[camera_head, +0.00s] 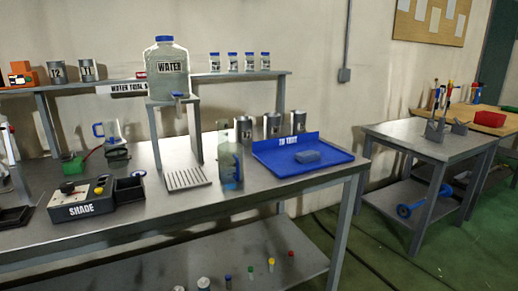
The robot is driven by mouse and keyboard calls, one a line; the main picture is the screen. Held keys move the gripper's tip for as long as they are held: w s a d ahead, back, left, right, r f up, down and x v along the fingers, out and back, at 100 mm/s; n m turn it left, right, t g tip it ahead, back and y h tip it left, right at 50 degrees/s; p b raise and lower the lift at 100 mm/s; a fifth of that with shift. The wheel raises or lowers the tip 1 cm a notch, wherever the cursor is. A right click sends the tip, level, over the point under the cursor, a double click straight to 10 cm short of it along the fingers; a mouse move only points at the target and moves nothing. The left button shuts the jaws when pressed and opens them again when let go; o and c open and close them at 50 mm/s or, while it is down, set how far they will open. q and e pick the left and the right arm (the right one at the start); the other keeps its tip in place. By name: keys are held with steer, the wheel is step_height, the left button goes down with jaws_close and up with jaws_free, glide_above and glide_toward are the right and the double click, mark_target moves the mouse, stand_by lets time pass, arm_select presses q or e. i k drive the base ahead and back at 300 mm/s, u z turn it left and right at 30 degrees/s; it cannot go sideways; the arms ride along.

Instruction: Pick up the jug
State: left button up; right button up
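A clear jug with a blue handle (110,131) stands upright on the metal workbench at the left, behind the dark shade box. A large clear water container (168,70) with a blue cap, a "WATER" label and a blue tap sits on a raised metal stand. Neither of my grippers is in view.
A tall greenish see-through container (231,170) stands near the front edge of the workbench (185,208). Right of it is a blue tray (328,144) with a blue block, with several grey cans behind. A shade control box (83,200) is at the left front. A side table (405,130) stands at right.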

mark_target(231, 154)
steer(key=u, duration=0.55)
steer(key=k, duration=1.25)
steer(key=u, duration=0.95)
steer(key=i, duration=1.1)
steer(key=z, duration=0.7)
steer(key=i, duration=1.05)
steer(key=z, duration=1.15)
